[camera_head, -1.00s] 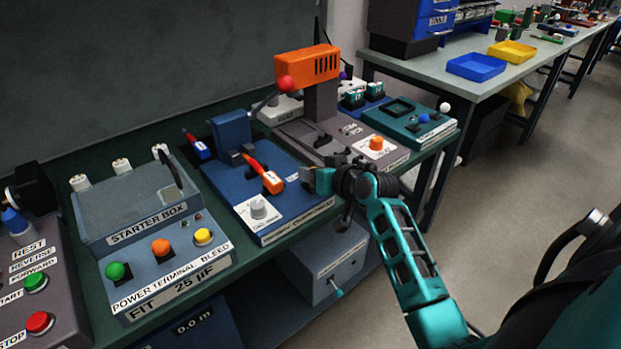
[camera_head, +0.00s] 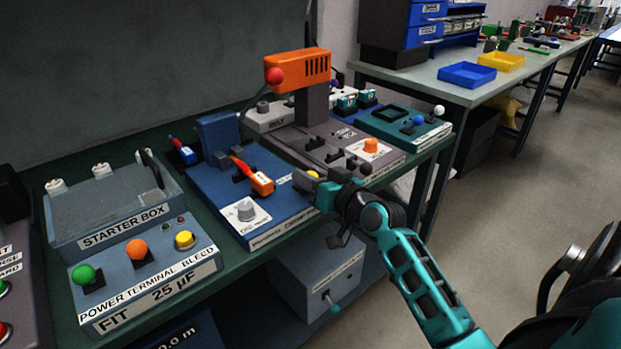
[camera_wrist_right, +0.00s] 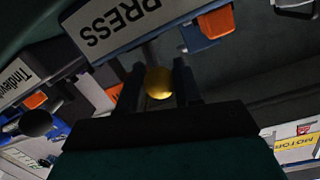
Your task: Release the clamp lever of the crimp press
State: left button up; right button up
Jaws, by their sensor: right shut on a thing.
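The crimp press (camera_head: 315,105) has an orange head (camera_head: 300,70), a grey-purple base and a red-balled lever (camera_head: 275,76). A yellow ball (camera_head: 312,174) shows at the front left of its base; it looks like the clamp lever's knob. My right gripper (camera_head: 318,180) is at this ball. In the right wrist view the yellow ball (camera_wrist_right: 158,83) sits between the two dark fingers (camera_wrist_right: 158,88), on a rod below a panel lettered PRESS (camera_wrist_right: 118,22). The right gripper is shut on it. The lever's pivot is hidden. My left gripper is out of view.
A blue unit (camera_head: 215,180) with an orange-handled lever stands left of the gripper. The starter box (camera_head: 110,210) is farther left. A green unit (camera_head: 405,125) stands to the right. A grey box (camera_head: 320,270) is below the bench edge. The floor in front is clear.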

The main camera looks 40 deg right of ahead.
jog(key=o, duration=1)
jog(key=shift+c, duration=0.2)
jog(key=shift+o, duration=0.3)
jog(key=shift+s, duration=0.1)
jog(key=s+r, duration=0.1)
jog(key=s, duration=1.1)
jog(key=shift+s+d+r, duration=0.2)
jog(key=shift+s+d, duration=0.1)
jog(key=shift+s, duration=0.05)
